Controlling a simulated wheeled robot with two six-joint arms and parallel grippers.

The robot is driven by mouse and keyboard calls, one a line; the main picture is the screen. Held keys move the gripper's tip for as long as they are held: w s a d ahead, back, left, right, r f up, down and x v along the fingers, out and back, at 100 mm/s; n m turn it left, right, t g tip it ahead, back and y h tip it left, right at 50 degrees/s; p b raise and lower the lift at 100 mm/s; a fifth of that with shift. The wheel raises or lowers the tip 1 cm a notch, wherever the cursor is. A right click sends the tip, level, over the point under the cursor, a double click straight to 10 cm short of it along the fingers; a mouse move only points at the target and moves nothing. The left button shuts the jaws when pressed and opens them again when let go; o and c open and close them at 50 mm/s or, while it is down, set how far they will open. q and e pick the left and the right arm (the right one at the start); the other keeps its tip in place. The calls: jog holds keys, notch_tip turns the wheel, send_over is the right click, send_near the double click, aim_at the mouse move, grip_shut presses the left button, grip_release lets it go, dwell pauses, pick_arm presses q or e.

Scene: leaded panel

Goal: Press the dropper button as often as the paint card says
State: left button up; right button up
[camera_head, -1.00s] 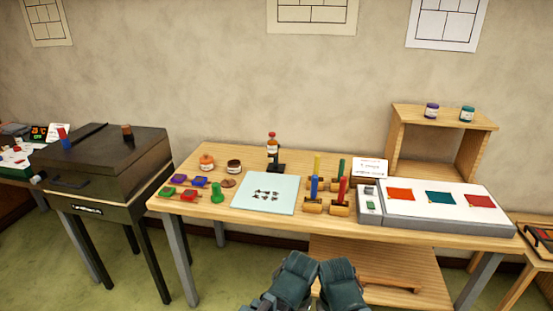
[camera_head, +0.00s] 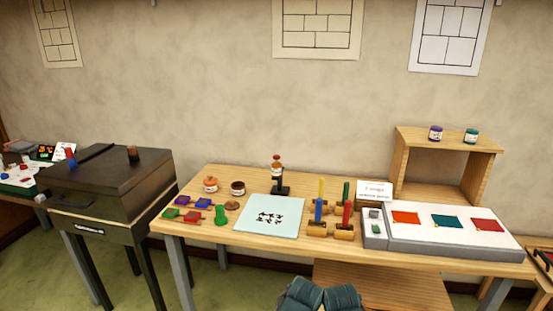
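The likely dropper (camera_head: 277,175), an orange bottle with a red top on a dark stand, stands at the back of the wooden table. A white card (camera_head: 374,192) with print too small to read for sure stands at the back right, by the light box; I cannot tell whether it is the paint card. A pale blue sheet (camera_head: 290,215) with several small dark marks lies in front of the dropper. Neither gripper's fingers can be made out.
A white light box (camera_head: 455,247) with orange, teal and red panes fills the table's right side. Upright coloured sticks (camera_head: 320,205) stand left of it. Coloured blocks (camera_head: 183,200) and jars sit at the left. A dark kiln-like box (camera_head: 105,185) stands left of the table.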

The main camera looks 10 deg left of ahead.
pick_arm(q)
grip_shut()
dwell(0.3)
dwell(1.6)
